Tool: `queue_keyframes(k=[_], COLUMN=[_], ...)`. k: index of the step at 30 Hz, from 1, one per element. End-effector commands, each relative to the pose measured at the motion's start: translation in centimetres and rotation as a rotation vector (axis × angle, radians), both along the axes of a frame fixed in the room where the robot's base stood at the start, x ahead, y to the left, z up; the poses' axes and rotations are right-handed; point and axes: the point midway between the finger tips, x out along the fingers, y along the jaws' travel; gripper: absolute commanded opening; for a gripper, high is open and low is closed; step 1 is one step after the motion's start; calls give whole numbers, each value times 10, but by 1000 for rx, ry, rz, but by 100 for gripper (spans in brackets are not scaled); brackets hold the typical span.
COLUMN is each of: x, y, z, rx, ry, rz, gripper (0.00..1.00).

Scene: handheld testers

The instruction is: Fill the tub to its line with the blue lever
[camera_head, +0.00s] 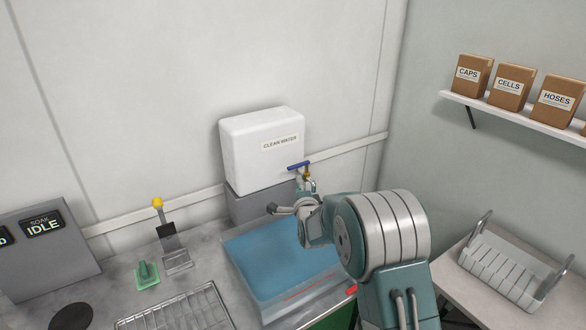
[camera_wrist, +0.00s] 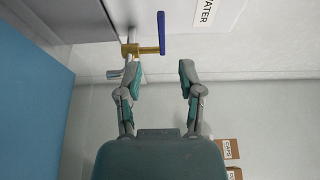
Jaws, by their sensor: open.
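The blue lever (camera_head: 298,165) sits on a brass tap at the right side of the white clean water tank (camera_head: 250,150). In the wrist view the lever (camera_wrist: 161,32) lies just beyond my open fingertips (camera_wrist: 160,78), with a gap between. The tub (camera_head: 237,285) stands below the tap and holds blue water (camera_head: 275,255). My gripper (camera_head: 284,208) is over the tub, empty and partly hidden by my arm. I see no clear stream from the spout.
A yellow-knobbed lever (camera_head: 158,203), a green-based tool (camera_head: 146,274) and a wire rack (camera_head: 185,312) are left of the tub. A white basket (camera_head: 510,268) stands at right. Boxes (camera_head: 508,87) sit on a wall shelf.

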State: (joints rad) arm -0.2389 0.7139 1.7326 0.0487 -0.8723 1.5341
Motion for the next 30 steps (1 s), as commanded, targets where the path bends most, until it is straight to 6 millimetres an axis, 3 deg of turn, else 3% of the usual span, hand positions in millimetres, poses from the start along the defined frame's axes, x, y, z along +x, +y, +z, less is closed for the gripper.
queue_keyframes(k=[5,24,30], x=[10,91,104], y=[2,19,22], z=[-1,-1,-1], rx=[10,7,6], ry=[-6,-5,-5], rz=[0,0,0], gripper=[49,49,49])
